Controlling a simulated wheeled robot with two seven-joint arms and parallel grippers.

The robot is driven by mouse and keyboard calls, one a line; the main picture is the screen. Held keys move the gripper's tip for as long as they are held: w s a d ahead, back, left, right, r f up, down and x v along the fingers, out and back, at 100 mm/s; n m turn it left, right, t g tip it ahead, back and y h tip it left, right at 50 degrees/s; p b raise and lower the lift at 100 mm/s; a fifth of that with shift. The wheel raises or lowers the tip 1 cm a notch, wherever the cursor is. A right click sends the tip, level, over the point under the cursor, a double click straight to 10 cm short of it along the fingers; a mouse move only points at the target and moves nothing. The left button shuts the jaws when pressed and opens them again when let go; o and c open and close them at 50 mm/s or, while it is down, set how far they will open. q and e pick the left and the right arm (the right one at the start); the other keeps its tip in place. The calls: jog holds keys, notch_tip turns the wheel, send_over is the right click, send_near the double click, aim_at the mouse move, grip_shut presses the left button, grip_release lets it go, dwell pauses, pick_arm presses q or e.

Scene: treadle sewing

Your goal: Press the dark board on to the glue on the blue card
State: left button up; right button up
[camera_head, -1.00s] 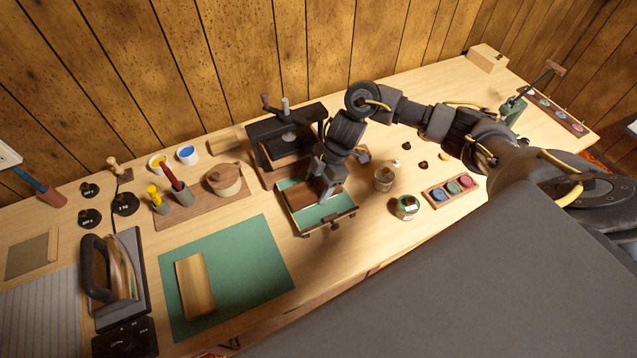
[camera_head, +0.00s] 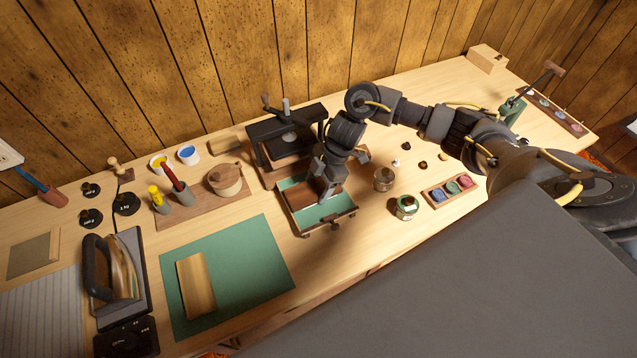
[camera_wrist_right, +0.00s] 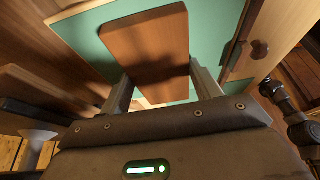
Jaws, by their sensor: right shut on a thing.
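The dark brown board (camera_head: 303,197) lies flat over the blue-green card (camera_head: 322,213) in a wooden frame (camera_head: 327,229) near the table's middle. My right gripper (camera_head: 328,194) points down over the frame and is shut on the board. In the right wrist view, the board (camera_wrist_right: 147,45) sits between the two fingers, with blue-green card (camera_wrist_right: 87,32) showing around it. No glue is visible; the contact between board and card is hidden from view. My left gripper is out of view.
A dark press (camera_head: 285,130) stands just behind the frame. A glass jar (camera_head: 406,207) and a tray of coloured pots (camera_head: 452,190) stand to its right. A green mat (camera_head: 240,270) with a wooden block (camera_head: 195,285) lies to the left, beside an iron (camera_head: 110,268).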

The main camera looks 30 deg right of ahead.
jog(key=shift+s+f, duration=0.1)
jog(key=o, duration=1.1)
jog(key=v, duration=1)
jog(key=shift+r, duration=0.4)
jog(key=shift+d, duration=0.15)
